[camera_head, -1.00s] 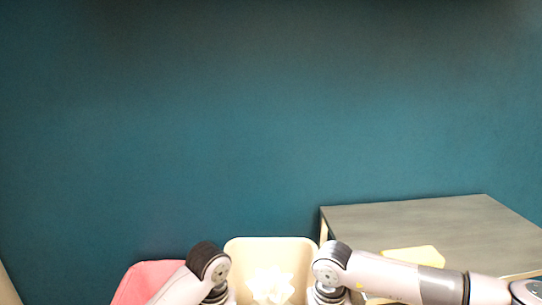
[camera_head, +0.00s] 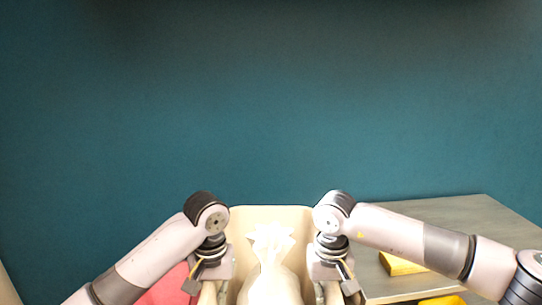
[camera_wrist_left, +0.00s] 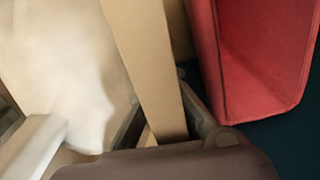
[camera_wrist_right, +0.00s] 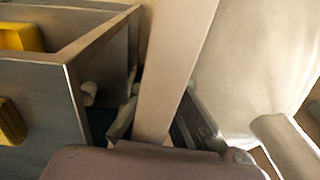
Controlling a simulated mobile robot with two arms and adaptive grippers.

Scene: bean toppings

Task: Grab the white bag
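The white bag (camera_head: 272,285) stands upright in a beige bin (camera_head: 300,215), its gathered top (camera_head: 271,242) pointing up. My left gripper (camera_head: 206,290) is at the bin's left side, and my right gripper (camera_head: 332,290) is at its right side. In the left wrist view, the bin's wall (camera_wrist_left: 148,60) runs between my fingers, with the bag (camera_wrist_left: 70,70) to the left. In the right wrist view, the opposite wall (camera_wrist_right: 175,60) lies between my fingers, with the bag (camera_wrist_right: 255,70) to the right. Both grippers appear shut on the bin walls, not on the bag. The fingertips are partly hidden.
A red bin (camera_head: 168,288) stands left of the beige bin, close to my left gripper; it also shows in the left wrist view (camera_wrist_left: 255,60). A teal wall is behind.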

